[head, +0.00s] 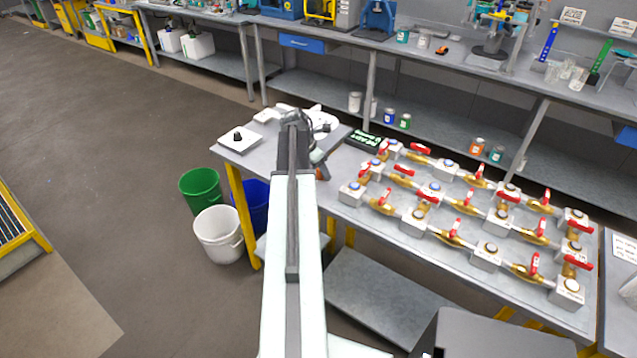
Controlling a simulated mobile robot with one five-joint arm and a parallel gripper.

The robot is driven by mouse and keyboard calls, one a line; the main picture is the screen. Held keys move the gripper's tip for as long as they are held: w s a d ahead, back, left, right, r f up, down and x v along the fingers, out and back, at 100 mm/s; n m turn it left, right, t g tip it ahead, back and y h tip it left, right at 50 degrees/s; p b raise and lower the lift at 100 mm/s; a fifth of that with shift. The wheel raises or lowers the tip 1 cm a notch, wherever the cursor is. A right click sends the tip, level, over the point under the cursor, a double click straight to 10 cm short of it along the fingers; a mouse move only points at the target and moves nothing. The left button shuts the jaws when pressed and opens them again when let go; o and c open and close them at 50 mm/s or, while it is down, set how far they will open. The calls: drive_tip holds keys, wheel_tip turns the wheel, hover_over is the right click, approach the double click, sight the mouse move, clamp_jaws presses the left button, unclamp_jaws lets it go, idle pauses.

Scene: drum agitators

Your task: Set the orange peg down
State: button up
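My arm reaches forward from the bottom centre of the head view over the left end of the near bench (340,208). Its dark end, with my gripper (297,122), is over that bench. The arm hides the fingers, so I cannot see whether they are open or shut. No peg can be clearly made out. A small orange-brown patch (322,173) shows just right of the arm near the bench edge. I cannot tell whether it is the orange peg, or whether it is held. White parts (318,118) lie around the arm's end.
A white plate with a black knob (238,138) sits at the bench's left corner. Several brass valves with red handles (450,232) fill the right side. A dark sign (364,140) stands behind. Green (201,188), white (218,234) and blue (257,205) buckets stand on the floor.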

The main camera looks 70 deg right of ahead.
clamp_jaws()
drive_tip(key=shift+r+p, duration=0.6)
drive_tip(key=shift+p, duration=0.15)
wheel_tip(320, 180, up, 3)
drive_tip(key=p, duration=0.3)
drive_tip(key=shift+r, duration=0.2)
drive_tip(key=w+a, duration=0.4)
drive_tip(key=a, duration=0.3)
drive_tip(key=w+a, duration=0.3)
drive_tip(key=a, duration=0.4)
drive_tip(key=shift+w+r+p, duration=0.2)
drive_tip(key=shift+w+p, duration=0.15)
drive_tip(key=shift+p, duration=0.05)
drive_tip(key=shift+s, duration=0.1)
